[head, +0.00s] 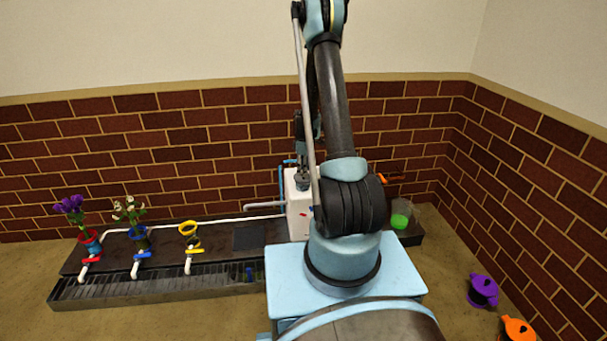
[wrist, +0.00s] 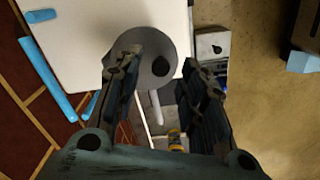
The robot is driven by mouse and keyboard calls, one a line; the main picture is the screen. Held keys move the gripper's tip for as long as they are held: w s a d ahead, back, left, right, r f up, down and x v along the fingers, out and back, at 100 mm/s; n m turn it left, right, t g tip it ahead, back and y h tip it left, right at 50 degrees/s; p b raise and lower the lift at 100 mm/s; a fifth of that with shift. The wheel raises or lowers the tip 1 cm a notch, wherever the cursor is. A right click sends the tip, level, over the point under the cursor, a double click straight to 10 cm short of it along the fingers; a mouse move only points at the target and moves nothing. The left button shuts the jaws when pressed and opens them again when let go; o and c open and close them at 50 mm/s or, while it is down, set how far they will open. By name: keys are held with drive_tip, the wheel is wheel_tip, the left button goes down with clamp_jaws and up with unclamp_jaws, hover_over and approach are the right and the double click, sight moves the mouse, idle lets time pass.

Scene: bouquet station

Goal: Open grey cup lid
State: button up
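The grey round lid (wrist: 148,45) lies flat on the white box in the wrist view, with a small dark knob (wrist: 160,66). The white box (wrist: 95,25) also shows in the head view (head: 298,220), partly hidden by my arm. My gripper (wrist: 160,68) is open, with one finger on each side of the knob and nothing held between them. Whether the fingertips touch the lid cannot be told. In the head view my gripper (head: 302,178) is just above the box top, and the lid cannot be made out there.
Purple flowers (head: 70,207) and white flowers (head: 130,212) stand in pots left of the box, near a yellow pot (head: 188,229). A white pipe (head: 215,222) runs behind several taps. A green item (head: 399,221) is at right. Purple (head: 482,291) and orange (head: 517,330) vessels stand front right.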

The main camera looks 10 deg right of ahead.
drive_tip(key=shift+f, duration=0.95)
drive_tip(key=shift+c, duration=0.4)
clamp_jaws()
